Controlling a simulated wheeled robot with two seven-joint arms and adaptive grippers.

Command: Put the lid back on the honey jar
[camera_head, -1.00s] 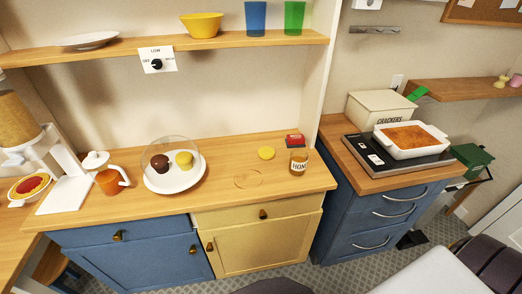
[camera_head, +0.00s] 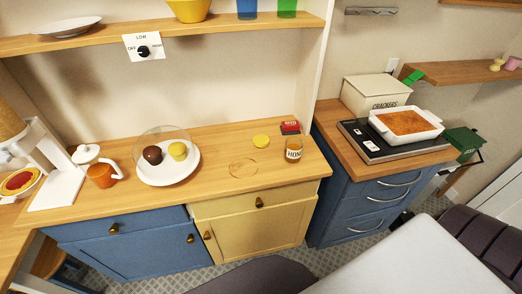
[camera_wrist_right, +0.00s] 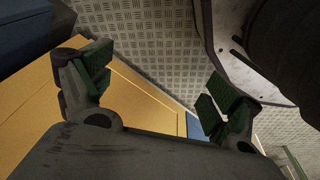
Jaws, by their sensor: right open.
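The honey jar (camera_head: 293,149) stands upright on the wooden counter near its right end, with a label reading HONEY cut off at the side. A round yellow lid (camera_head: 261,140) lies flat on the counter, to the left of the jar and apart from it. My right gripper (camera_wrist_right: 157,92) shows in the right wrist view with its two fingers spread and nothing between them. Behind it are the yellow cabinet front and the patterned floor, so it is away from the jar and lid. My left gripper is not in view.
A hob (camera_head: 380,146) with a white baking dish (camera_head: 385,129) and a crackers tin (camera_head: 372,88) is to the right. The counter's front middle is free.

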